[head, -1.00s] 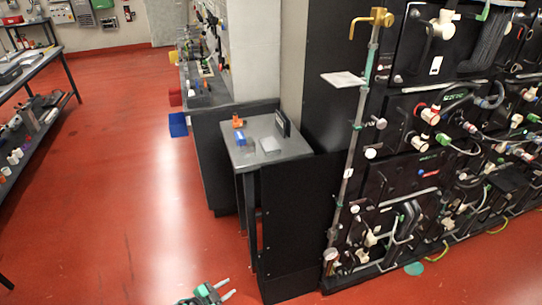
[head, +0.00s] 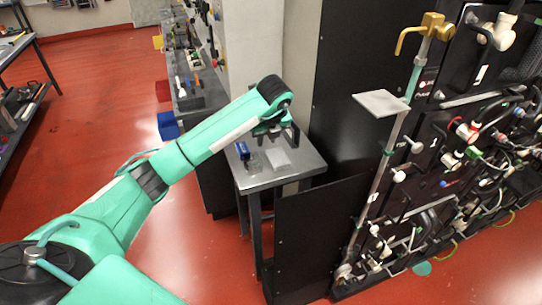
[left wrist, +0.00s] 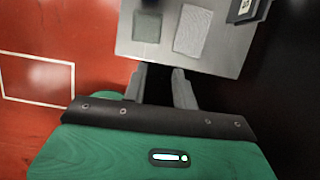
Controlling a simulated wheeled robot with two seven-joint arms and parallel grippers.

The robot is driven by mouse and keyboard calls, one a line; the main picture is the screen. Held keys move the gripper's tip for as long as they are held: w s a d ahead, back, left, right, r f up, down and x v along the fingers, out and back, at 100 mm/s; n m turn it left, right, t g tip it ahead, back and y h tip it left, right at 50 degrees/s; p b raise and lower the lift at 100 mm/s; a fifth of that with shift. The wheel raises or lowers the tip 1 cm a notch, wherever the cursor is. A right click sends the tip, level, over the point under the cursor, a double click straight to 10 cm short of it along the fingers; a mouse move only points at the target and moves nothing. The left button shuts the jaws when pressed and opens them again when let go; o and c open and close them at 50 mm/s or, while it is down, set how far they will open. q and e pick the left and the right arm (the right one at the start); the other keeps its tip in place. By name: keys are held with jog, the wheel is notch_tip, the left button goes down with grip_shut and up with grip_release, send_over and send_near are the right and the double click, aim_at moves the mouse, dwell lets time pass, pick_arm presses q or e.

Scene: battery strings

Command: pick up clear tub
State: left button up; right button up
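My left gripper (left wrist: 158,84) is open in the left wrist view, its two fingers apart with nothing between them. In the head view the left gripper (head: 268,128) is over the back of the small grey table (head: 310,166), partly hidden by its own arm. On the table lie a see-through, dark-looking square piece (left wrist: 147,27) and a pale ribbed rectangular piece (left wrist: 193,31), both beyond the fingertips. The square one looks like the clear tub, but I cannot be sure. My right gripper is not in view.
A small blue object (head: 242,150) is on the table's left side. A dark upright box (left wrist: 246,8) stands at the table's edge. A black panel (head: 312,235) stands in front of the table. A rack with pipes and valves (head: 450,170) fills the right.

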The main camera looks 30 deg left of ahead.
pick_arm(q)
jog(key=r, duration=0.2)
jog(key=p, duration=0.4)
send_over(260, 157)
jog(key=s+d, duration=0.1)
jog(key=d, duration=0.1)
jog(key=shift+y, duration=0.4)
jog(key=f, duration=0.8)
jog(key=shift+a+f, duration=0.25)
jog(key=shift+f, duration=0.05)
jog(key=p+x, duration=0.1)
jog(key=x, duration=0.2)
jog(key=shift+f, duration=0.2)
jog(key=shift+w+a+f, duration=0.15)
jog(key=shift+a+f, duration=0.05)
jog(key=shift+f, duration=0.3)
jog(key=c, duration=0.6)
grip_shut()
